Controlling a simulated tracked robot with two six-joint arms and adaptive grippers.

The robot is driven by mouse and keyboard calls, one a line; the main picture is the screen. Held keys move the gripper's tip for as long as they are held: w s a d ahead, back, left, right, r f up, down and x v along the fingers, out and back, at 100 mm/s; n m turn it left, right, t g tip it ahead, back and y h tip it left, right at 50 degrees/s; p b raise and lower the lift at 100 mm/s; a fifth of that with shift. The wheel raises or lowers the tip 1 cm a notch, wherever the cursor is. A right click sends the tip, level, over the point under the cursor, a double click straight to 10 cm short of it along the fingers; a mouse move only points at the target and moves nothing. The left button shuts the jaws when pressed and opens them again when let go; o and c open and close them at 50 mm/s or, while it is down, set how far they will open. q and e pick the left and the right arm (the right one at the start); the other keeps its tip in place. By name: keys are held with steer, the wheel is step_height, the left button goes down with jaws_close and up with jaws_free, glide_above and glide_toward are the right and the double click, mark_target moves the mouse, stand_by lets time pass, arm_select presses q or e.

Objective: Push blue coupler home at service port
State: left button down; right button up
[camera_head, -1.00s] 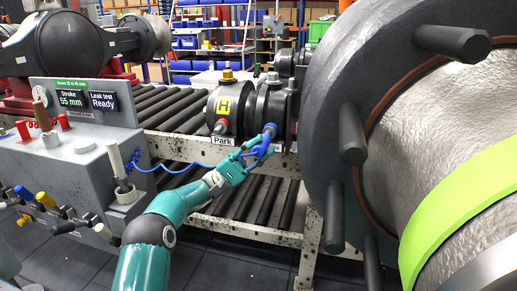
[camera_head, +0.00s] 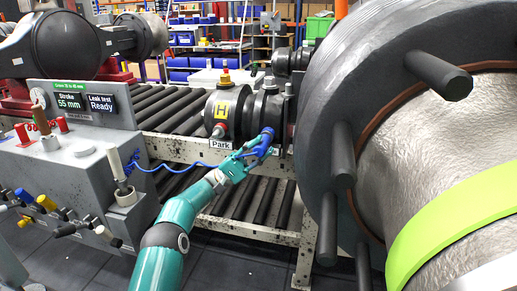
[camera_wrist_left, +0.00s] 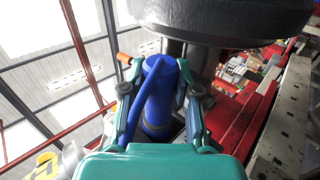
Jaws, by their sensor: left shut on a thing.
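The blue coupler (camera_head: 267,133) sits against the lower side of the dark chamber (camera_head: 271,105), at the end of the blue hose (camera_head: 178,168). My left gripper (camera_head: 257,149) is shut on the coupler from below. In the left wrist view the blue coupler (camera_wrist_left: 157,92) lies between the two teal fingers, its top end close to a grey metal stem (camera_wrist_left: 175,48) under a dark round body. The service port is hidden behind the coupler, and I cannot tell whether the coupler is fully seated. My right gripper is not in view.
A grey console (camera_head: 70,160) at left reads Stroke 55 mm and Leak test Ready. A Park label (camera_head: 221,144) is beside the gripper. A large dark flange with studs (camera_head: 325,130) stands close at right. Roller conveyor (camera_head: 165,105) lies behind.

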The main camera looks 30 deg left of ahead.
arm_select(q)
steer(key=shift+w, duration=0.15)
steer(key=c, duration=0.8)
jaws_free()
steer(key=shift+o, duration=0.2)
steer(key=shift+s+d+f+b, duration=0.15)
steer(key=shift+s+d+b, duration=0.05)
steer(key=shift+s+b, duration=0.75)
steer(key=s+d+b, duration=0.2)
steer(key=s+b, duration=0.5)
steer(key=b, duration=0.1)
steer(key=shift+s+b, duration=0.25)
steer(key=shift+b, duration=0.1)
steer(key=shift+r, duration=0.2)
